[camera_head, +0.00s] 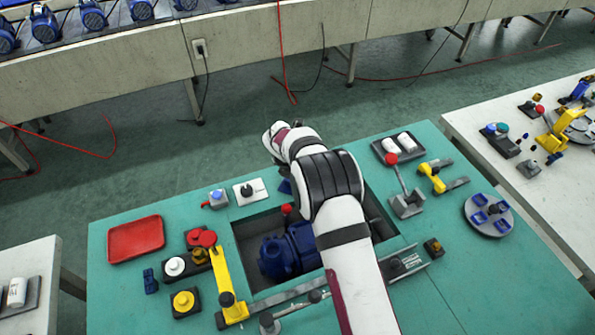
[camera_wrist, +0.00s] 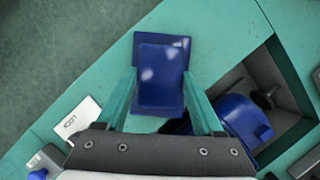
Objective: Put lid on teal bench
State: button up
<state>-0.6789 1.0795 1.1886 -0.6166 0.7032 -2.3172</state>
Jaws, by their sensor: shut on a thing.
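My gripper (camera_wrist: 159,75) is shut on the blue lid (camera_wrist: 160,65), with one finger on each side of it. The lid shows a smaller blue face in front of a slightly larger dark blue edge. It is over the far edge part of the teal bench (camera_wrist: 95,95); whether it touches the surface I cannot tell. In the head view my arm hides the gripper, and only a small blue piece (camera_head: 285,187) shows beside it, above the recess. The teal bench (camera_head: 500,270) fills the lower middle there.
A blue pump (camera_head: 288,252) sits in the bench's dark recess, right of the lid in the wrist view. A red tray (camera_head: 136,239), a white switch plate (camera_head: 250,192), yellow clamps (camera_head: 229,285) and a grey tray with white cylinders (camera_head: 378,155) stand around the recess. Bare bench lies front right.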

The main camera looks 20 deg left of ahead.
jog(key=o, duration=1.5)
jog(key=v, duration=1.2)
jog(key=s+d+r+m+g, duration=0.1)
jog(key=s+d+r+m, duration=0.35)
jog(key=d+m, duration=0.45)
jog(key=s+d+r+m+g, duration=0.1)
jog(key=s+d+r+m, duration=0.3)
jog(key=d+m, duration=0.5)
jog(key=s+d+m+g, duration=0.1)
jog(key=s+d+m, duration=0.2)
jog(key=s+m, duration=0.4)
jog(key=s+d+m+g+y, duration=0.1)
jog(key=s+d+m, duration=0.3)
jog(key=s+m, duration=0.4)
jog(key=s+d+r+m, duration=0.1)
jog(key=s+d+m, duration=0.2)
jog(key=s+m, duration=0.4)
jog(key=shift+s+d+r+m+g+y, duration=0.15)
jog(key=shift+s+d+m+g+y, duration=0.2)
jog(key=shift+m, duration=0.45)
